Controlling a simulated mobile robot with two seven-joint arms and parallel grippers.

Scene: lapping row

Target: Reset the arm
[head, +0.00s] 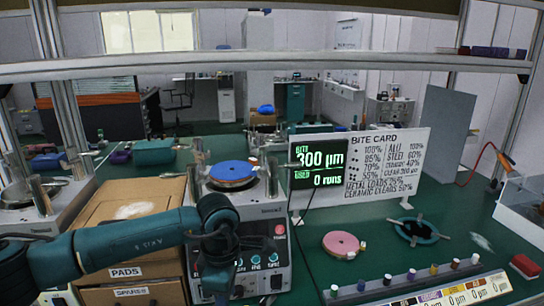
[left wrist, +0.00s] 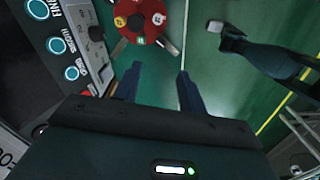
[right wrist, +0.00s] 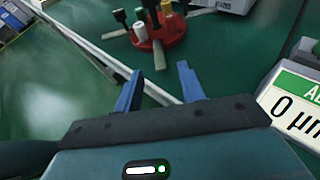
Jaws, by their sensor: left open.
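My left arm (head: 130,246) comes in from the left in the head view, in front of a cardboard drawer cabinet, and bends down in front of the lapping machine (head: 262,236). My left gripper (left wrist: 157,76) shows in the left wrist view with its two blue fingers apart and nothing between them. My right gripper (right wrist: 160,72) shows in the right wrist view, also with fingers apart and empty. The right arm does not show in the head view. A red round holder (right wrist: 162,38) with coloured pegs lies beyond the right fingertips.
The machine's control panel (left wrist: 62,62) is close at the left of the left wrist view. A pink disc (head: 343,243), a dark ring (head: 416,232), a rail of coloured pegs (head: 405,279) and a red block (head: 525,265) are on the green bench. A bite card (head: 385,165) stands behind.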

